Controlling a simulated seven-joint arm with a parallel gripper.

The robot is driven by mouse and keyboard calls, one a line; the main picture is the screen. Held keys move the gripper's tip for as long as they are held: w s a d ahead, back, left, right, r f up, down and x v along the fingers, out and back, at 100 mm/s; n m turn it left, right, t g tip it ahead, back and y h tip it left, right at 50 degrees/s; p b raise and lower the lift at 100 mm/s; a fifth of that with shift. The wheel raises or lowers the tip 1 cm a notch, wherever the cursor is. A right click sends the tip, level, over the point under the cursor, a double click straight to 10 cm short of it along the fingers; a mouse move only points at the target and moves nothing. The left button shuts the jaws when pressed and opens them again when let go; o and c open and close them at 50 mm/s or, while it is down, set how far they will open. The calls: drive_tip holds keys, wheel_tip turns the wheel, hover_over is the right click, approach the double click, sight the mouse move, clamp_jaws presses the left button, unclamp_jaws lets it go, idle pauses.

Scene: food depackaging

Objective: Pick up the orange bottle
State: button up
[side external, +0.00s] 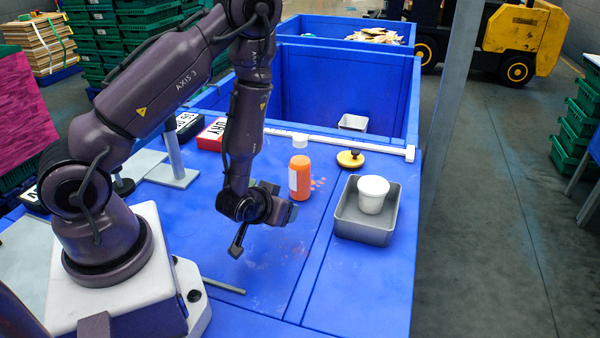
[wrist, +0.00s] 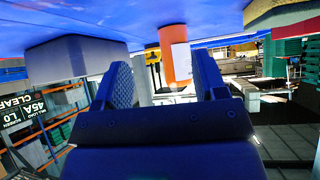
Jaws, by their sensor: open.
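The orange bottle (side external: 300,180) stands upright on the blue table, with a white label on its side and a white cap at its top. In the side external view my gripper (side external: 283,203) is low over the table, just in front of and slightly left of the bottle. In the wrist view, which is upside down, the bottle (wrist: 176,55) shows beyond the two open fingers (wrist: 164,78), lined up with the gap and nearer the right finger. The gripper is open and empty; I cannot tell whether a finger touches the bottle.
A grey metal tray (side external: 361,231) holding a white tub (side external: 373,192) stands right of the bottle. A yellow round object (side external: 350,159) lies behind it. A red box (side external: 211,136) and a grey stand (side external: 173,178) are at the left. Deep blue bins (side external: 345,85) are behind.

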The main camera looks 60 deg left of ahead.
wheel_tip(320, 180, up, 3)
drive_tip(key=a+t+y, duration=0.2)
drive_tip(key=t+y, duration=0.1)
wheel_tip(320, 180, up, 6)
drive_tip(key=t+y, duration=0.2)
drive_tip(key=t, duration=0.1)
hover_over(300, 164)
drive_tip(key=s+a+x, duration=0.1)
drive_tip(key=x, duration=0.3)
drive_tip(key=shift+w+r, duration=0.25)
clamp_jaws()
